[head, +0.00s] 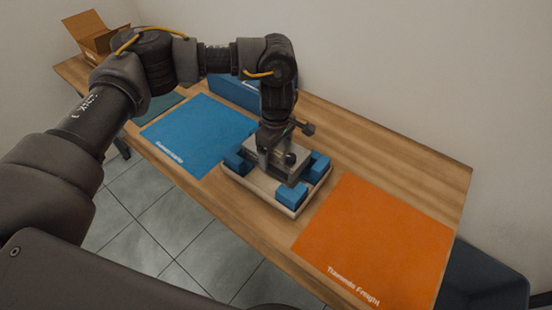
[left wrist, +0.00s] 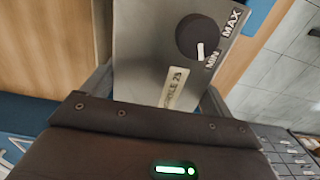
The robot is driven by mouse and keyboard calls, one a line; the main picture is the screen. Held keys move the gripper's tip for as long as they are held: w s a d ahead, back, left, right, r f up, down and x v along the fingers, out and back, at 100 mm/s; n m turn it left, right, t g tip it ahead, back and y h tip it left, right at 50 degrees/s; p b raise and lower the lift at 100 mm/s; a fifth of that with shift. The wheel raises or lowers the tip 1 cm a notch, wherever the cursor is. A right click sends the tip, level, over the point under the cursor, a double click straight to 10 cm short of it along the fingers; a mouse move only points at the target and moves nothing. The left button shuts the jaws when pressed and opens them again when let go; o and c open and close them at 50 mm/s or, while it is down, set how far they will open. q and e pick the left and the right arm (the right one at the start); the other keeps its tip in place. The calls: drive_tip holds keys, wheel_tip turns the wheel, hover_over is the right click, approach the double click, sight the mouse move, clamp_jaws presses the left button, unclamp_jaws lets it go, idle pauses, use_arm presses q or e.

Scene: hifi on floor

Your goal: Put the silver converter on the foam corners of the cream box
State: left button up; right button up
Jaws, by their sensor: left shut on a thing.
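The silver converter (head: 290,158) is in my left gripper (head: 276,143), over the middle of the cream box. In the left wrist view the converter (left wrist: 150,45) shows a black knob with MIN and MAX marks and a small label. The jaws of the left gripper (left wrist: 160,95) are shut on its sides. The cream box (head: 262,195) stands open on the table with blue foam corners (head: 292,195). The arm and converter hide part of the box inside. I cannot tell whether the converter touches the foam. My right gripper is not in view.
The wooden table (head: 400,160) carries a blue mat (head: 195,130) left of the box and an orange mat (head: 375,240) to its right. A blue case (head: 235,92) stands behind, near the wall. An open cardboard box (head: 92,36) is at the far left end. Both mats look clear.

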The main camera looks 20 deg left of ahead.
use_arm(q)
wheel_tip(320, 180, down, 4)
drive_tip(key=shift+w+r, duration=0.1)
idle(0.4)
drive_tip(key=shift+f, duration=0.3)
drive_tip(key=o, duration=1.7)
drive_tip(key=shift+r, duration=0.1)
drive_tip(key=shift+r, duration=0.25)
wheel_tip(320, 180, up, 12)
drive_tip(key=shift+f+b, duration=0.2)
drive_tip(key=shift+b, duration=0.45)
